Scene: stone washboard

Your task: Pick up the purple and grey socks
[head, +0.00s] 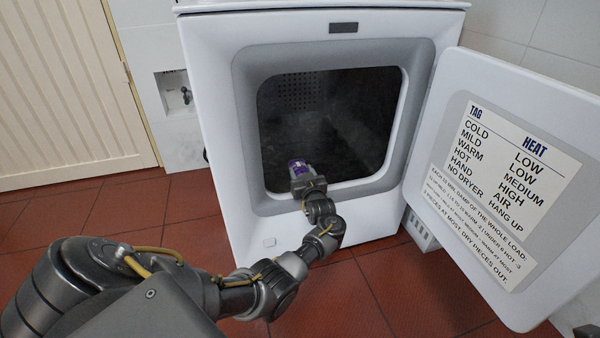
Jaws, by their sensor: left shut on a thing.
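The purple and grey socks (299,168) show as a small purple and pale bundle at the lower part of the dryer's opening. My left gripper (303,178) reaches to the opening and is shut on the socks. Its fingers are small in the view and mostly hidden by the wrist. The front-loading dryer (215,120) stands straight ahead with its dark drum (345,120) exposed. My right gripper is not in view.
The dryer's open door (440,165) swings out to the right, with a printed heat chart (512,185) on it. A slatted cream door (60,90) stands at the left. The red tiled floor (190,235) is clear in front. A wall box with a tap (185,95) is left of the dryer.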

